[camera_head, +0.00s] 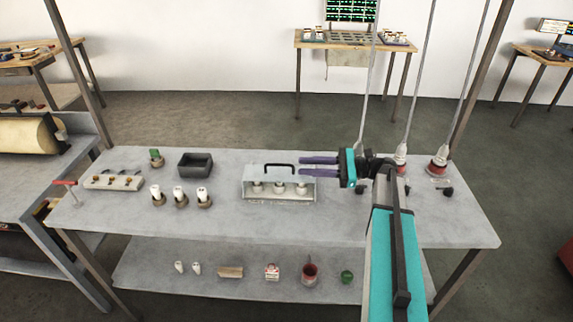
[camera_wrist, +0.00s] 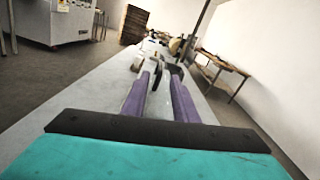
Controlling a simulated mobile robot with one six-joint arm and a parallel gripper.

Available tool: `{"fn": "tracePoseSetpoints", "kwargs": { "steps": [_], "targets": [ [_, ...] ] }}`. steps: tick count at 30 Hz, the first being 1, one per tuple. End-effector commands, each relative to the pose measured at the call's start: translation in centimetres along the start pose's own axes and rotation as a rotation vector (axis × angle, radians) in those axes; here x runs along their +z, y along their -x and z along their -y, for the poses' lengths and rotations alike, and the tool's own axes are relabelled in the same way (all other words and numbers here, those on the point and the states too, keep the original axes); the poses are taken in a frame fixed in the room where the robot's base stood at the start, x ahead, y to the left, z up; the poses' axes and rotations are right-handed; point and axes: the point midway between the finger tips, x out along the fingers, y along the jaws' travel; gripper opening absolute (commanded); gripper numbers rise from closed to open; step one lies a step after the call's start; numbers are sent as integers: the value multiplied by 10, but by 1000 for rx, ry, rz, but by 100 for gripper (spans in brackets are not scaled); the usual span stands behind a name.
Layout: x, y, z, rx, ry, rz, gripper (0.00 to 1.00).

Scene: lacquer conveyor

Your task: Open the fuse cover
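The fuse cover (camera_head: 306,188) is a clear box with a black bar handle (camera_head: 279,165) on top. It sits closed over a row of pale fuses in the middle of the grey table. My gripper (camera_head: 301,165) comes in from the right, level with the handle. Its two purple fingers are apart, with their tips close to the handle's right end. In the wrist view, the open fingers (camera_wrist: 159,76) point along the table, and a dark curved part that looks like the handle shows at their tips. I cannot tell whether they touch it.
Left on the grey table (camera_head: 235,222) are a black tray (camera_head: 196,165), a switch strip (camera_head: 113,181), several white-topped fuses (camera_head: 180,197) and a green-topped piece (camera_head: 156,158). Red-based cable fittings (camera_head: 438,167) stand at the right. A lower shelf (camera_head: 205,290) holds small parts.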

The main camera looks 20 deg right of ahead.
Motion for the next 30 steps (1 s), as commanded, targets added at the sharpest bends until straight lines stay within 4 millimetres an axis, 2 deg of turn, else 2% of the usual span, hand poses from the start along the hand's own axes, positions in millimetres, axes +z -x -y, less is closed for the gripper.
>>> {"fn": "tracePoseSetpoints", "kwargs": {
  "steps": [6, 13, 18, 27, 30],
  "targets": [
    [1, -33, -1, 2, -2, 1, 26],
    [1, -59, 0, 2, 0, 1, 26],
    [0, -67, 0, 1, 0, 1, 26],
    [0, -69, 0, 1, 0, 1, 26],
    [0, -69, 0, 1, 0, 1, 11]
  ]
}}
